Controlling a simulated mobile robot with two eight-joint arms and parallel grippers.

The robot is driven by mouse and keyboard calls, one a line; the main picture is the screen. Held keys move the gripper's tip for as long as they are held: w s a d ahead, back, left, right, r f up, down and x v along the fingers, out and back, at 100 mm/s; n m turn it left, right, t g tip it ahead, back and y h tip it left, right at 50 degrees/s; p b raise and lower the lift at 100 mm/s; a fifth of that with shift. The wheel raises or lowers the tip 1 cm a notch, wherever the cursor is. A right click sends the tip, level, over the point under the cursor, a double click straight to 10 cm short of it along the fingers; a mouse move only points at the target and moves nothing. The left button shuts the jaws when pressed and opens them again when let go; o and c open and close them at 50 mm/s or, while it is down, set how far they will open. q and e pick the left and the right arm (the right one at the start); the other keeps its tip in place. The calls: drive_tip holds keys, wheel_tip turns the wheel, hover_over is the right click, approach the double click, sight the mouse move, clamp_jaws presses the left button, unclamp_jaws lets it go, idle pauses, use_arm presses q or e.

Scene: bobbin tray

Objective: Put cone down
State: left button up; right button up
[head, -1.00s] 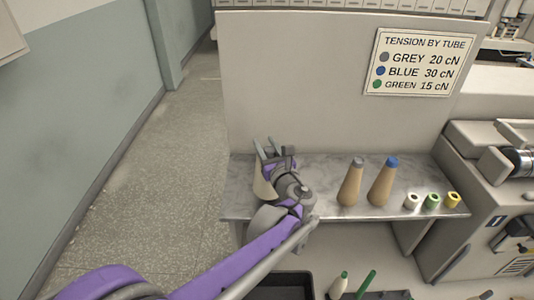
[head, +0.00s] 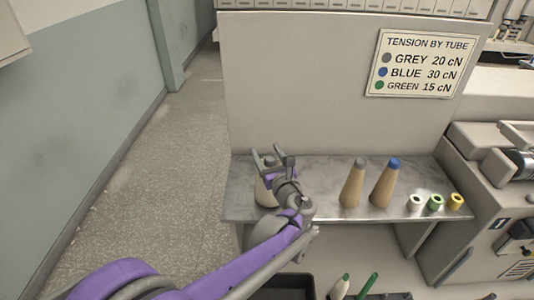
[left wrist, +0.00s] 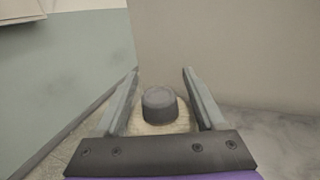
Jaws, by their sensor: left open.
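A cream cone with a grey tip (head: 266,190) stands at the left end of the grey shelf (head: 325,203), partly hidden behind my left gripper. My left gripper (head: 271,155) is open around the cone's upper part. In the left wrist view the cone's grey tip (left wrist: 159,103) sits between the two spread fingers (left wrist: 163,85), with a gap on each side. The cone's base is mostly hidden. My right gripper is not in view.
A grey-tipped tan cone (head: 353,185) and a blue-tipped one (head: 385,184) stand to the right. A panel (head: 300,90) rises behind. The shelf between the cones is clear.

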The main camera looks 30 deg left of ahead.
use_arm(q)
drive_tip(key=shift+r, duration=0.15)
drive_tip(key=v, duration=1.2)
drive_tip(key=s+a+f+n+g+h, duration=0.5)
drive_tip(key=s+f+n+g+h, duration=0.15)
drive_tip(key=s+f+n, duration=0.65)
drive_tip(key=s+d+f+n+g+h, duration=0.1)
drive_tip(key=s+d+f+n+h, duration=0.4)
drive_tip(key=s+n, duration=0.5)
drive_tip(key=d+n+h, duration=0.1)
drive_tip(key=d+n, duration=0.1)
drive_tip(key=n, duration=0.2)
drive_tip(key=shift+d, duration=0.3)
